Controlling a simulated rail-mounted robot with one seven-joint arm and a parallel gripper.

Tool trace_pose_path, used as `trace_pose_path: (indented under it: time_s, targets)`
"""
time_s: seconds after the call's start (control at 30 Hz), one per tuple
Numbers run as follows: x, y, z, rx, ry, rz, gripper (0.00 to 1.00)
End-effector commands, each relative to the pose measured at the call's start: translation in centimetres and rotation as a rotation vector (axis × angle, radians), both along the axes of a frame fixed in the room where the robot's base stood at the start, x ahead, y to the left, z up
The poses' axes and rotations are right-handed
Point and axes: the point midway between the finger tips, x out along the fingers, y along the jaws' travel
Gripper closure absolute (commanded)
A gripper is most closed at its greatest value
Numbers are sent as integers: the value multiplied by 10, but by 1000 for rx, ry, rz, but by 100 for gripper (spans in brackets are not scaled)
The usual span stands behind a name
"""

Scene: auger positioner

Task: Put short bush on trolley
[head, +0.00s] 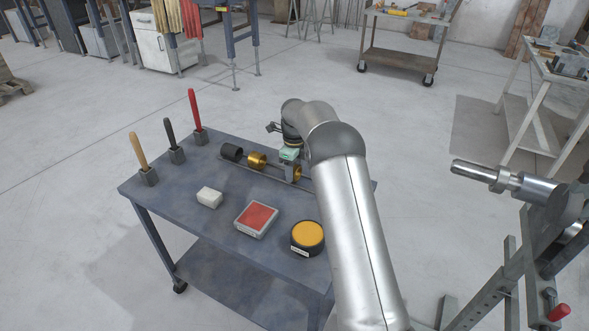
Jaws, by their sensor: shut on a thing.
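The trolley (160,190) is a blue-grey table with a lower shelf and casters, at the left centre. My gripper (291,170) is over its far right part, with my arm reaching across from the front. The gripper is shut on a brass bush (296,173), which is low over the trolley top and partly hidden by the fingers. I cannot tell whether this bush touches the surface below. Another brass bush (257,160) and a black bush (232,152) are in a row to its left, by a thin tray or rail. The view does not show which is called short.
On the trolley are a red-topped pad (257,218), a white block (209,197), a round yellow-topped tin (307,236) and tools with tan, black and red handles (193,108) in holders. A metal shaft on a stand (510,182) is at the right. Floor between is clear.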

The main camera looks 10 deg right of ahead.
Motion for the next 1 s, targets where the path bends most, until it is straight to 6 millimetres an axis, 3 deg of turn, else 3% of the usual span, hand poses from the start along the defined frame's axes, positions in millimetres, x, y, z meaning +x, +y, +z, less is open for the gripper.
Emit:
trace_pose_path:
  time_s: [0.3,0.33,0.4,0.77,0.87,1.0]
  targets:
    - [0,0,-3,-1,-2,-1,72]
    - [0,0,-3,-1,-1,-1,47]
    - [0,0,-3,-1,-1,-1,28]
    - [0,0,3,0,-1,0,28]
    - [1,0,14,-1,-3,-1,28]
    - [1,0,44,-2,-5,-1,28]
